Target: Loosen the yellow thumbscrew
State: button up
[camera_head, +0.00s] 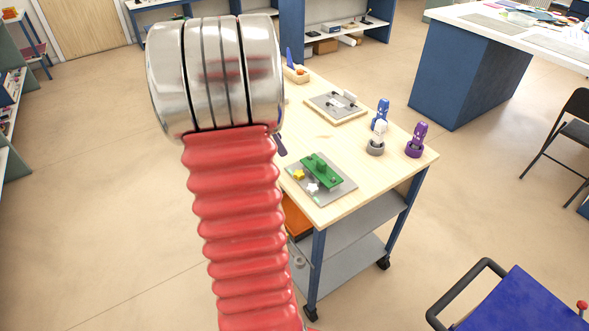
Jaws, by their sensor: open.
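The yellow thumbscrew (299,174) is a small lobed knob on a grey plate (335,196) near the front left corner of the wooden-topped cart. A white knob (313,188) of similar shape is just in front of it. A green block (321,170) with a raised round part lies beside both, to the right. My arm, a red bellows with a polished metal joint, rises left of the plate and hides part of the cart top. I cannot make out my gripper or its fingers. A small dark piece beside the metal joint is too unclear to name.
On the cart top (398,168) stand blue (380,112), white (378,131) and purple (416,140) figure-like pieces at the right. Another plate with fittings (336,106) lies farther back. A blue-sided workbench (470,70) and black chair (570,125) are right. Floor is clear at left.

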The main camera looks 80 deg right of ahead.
aim_at(297, 173)
jog(key=x, duration=1.3)
jog(key=shift+s+d+f, duration=0.15)
jog(key=shift+f, duration=0.2)
jog(key=shift+c, duration=0.4)
jog(key=c, duration=1)
